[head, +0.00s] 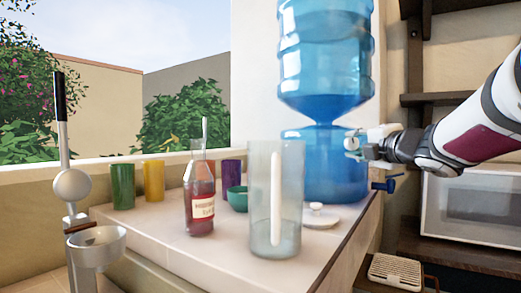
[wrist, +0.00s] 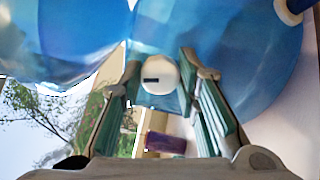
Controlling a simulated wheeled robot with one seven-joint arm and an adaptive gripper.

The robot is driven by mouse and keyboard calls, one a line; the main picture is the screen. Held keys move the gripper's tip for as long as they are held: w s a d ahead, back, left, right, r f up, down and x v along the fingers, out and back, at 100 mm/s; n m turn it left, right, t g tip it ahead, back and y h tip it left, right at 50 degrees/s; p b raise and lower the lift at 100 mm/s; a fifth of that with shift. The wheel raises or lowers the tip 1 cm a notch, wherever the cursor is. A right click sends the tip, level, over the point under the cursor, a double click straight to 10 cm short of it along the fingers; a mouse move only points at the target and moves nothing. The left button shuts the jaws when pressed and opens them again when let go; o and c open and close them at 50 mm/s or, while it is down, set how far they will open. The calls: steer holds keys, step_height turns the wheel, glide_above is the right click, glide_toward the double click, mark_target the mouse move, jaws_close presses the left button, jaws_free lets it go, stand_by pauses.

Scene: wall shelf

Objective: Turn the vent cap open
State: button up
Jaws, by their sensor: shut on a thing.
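The vent cap (wrist: 159,76) is a small round white knob with a dark slot across its face. In the wrist view it lies between my fingertips, against the blue dispenser (wrist: 250,75). In the head view the blue water bottle (head: 325,50) stands upside down on the blue lower tank (head: 318,180). My gripper (head: 358,146) reaches in from the right at the upper side of that tank. My gripper is shut on the vent cap, with a finger at each side. In the head view the fingers largely hide the cap.
A clear cylinder (head: 260,215), a red bottle (head: 200,205), a white lid (head: 318,217) and coloured cups (head: 154,180) stand on the counter (head: 170,238). A microwave (head: 475,210) and dark shelf (head: 440,100) are at the right.

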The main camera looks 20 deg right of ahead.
steer(key=shift+f+n, duration=0.15)
steer(key=shift+n, duration=0.15)
steer(key=o, duration=1.2)
steer(key=shift+c, duration=0.2)
steer(key=shift+s+a, duration=0.1)
steer(key=shift+s, duration=0.4)
steer(key=s+a, duration=0.1)
steer(key=s, duration=1)
steer(key=shift+a, duration=0.15)
steer(key=shift+w, duration=0.1)
